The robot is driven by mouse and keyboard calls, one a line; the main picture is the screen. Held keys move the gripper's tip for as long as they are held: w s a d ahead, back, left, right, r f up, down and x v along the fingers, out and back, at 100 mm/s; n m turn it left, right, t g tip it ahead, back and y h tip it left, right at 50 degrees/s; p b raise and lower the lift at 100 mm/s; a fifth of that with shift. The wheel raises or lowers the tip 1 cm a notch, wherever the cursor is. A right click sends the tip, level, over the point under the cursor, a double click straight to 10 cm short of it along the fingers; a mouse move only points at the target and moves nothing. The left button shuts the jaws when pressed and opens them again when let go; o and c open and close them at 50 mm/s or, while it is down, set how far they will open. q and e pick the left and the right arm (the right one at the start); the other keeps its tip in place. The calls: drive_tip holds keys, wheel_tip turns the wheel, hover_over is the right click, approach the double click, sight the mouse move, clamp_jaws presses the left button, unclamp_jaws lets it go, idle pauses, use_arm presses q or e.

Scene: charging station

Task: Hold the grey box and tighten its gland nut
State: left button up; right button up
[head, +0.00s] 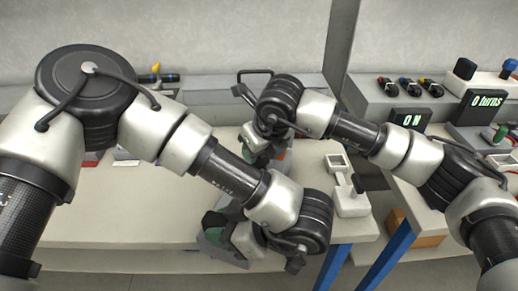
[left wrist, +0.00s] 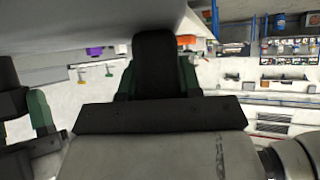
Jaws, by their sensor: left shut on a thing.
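My left gripper (head: 222,238) is low at the front edge of the table, partly hidden behind its own wrist. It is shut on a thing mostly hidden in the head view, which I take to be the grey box. In the left wrist view a broad grey surface (left wrist: 90,25) fills the upper left, beyond the dark finger; it looks like the box close up. The gland nut cannot be made out. My right gripper (head: 258,152) points down over the table, above and beyond the left one. Its fingers are mostly hidden, so its opening cannot be told.
A white table (head: 120,215) has bare room at its left. A white block with a dark lever (head: 352,198) and a small white tray (head: 338,165) stand at the right. Further right, displays read "0 N" (head: 411,119) and "0 turns" (head: 487,101).

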idle(0.4)
drive_tip(key=o, duration=0.9)
drive_tip(key=shift+o, duration=0.2)
drive_tip(key=shift+r, duration=0.1)
drive_tip(key=v, duration=1.1)
drive_tip(key=shift+s+d+r, duration=0.2)
drive_tip(key=shift+r, duration=0.15)
